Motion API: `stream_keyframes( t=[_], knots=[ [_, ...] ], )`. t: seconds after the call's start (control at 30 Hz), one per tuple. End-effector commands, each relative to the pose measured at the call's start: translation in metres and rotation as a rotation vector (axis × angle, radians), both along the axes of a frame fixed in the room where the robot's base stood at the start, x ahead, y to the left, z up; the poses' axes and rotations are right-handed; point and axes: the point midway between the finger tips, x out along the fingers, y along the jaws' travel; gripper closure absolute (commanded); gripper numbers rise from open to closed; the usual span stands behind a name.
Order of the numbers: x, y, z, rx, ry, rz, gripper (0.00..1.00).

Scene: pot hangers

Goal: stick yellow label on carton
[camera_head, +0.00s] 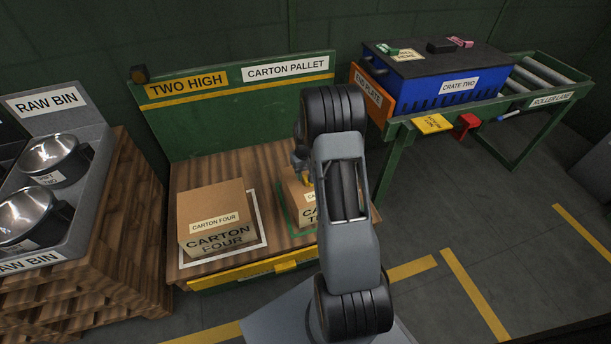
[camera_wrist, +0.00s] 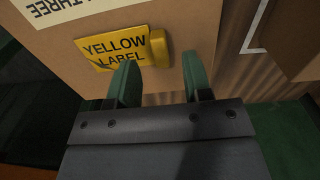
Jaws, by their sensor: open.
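The yellow label (camera_wrist: 105,48) lies against the face of a brown carton (camera_wrist: 200,22) in the wrist view, reading "YELLOW LABEL". A raised yellow tab (camera_wrist: 159,48) stands at its right end. My gripper (camera_wrist: 157,75) is open, its two green fingers on either side of the tab's line and apart from it, with nothing between them. The carton carries a white label ending in "THREE", seen upside down. In the head view this carton (camera_head: 294,198) stands on the right of the pallet, partly hidden by my arm; my gripper (camera_head: 303,165) is at it.
A "CARTON FOUR" box (camera_head: 214,210) stands left on the wooden pallet (camera_head: 185,172), before a green back panel (camera_head: 230,115). A raw bin (camera_head: 85,135) with metal pots is at far left. A blue crate (camera_head: 440,88) sits on the roller lane bench at right. Floor at right is clear.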

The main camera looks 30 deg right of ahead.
Motion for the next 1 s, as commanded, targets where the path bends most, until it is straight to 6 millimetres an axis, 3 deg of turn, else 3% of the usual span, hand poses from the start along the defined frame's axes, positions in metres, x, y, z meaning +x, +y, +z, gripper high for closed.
stream_keyframes(
  t=[0.03, 0.2, 0.5, 0.7, 1.0],
  knots=[
    [0.001, 0.000, 0.015, -0.002, -0.004, 0.000, 0.55],
    [0.001, 0.000, 0.051, -0.002, -0.003, 0.000, 0.55],
    [0.001, 0.000, 0.098, -0.001, -0.002, 0.000, 0.55],
    [0.001, 0.000, 0.111, 0.000, -0.001, 0.000, 0.55],
    [0.000, 0.000, 0.112, 0.000, 0.000, 0.000, 0.55]
  ],
)
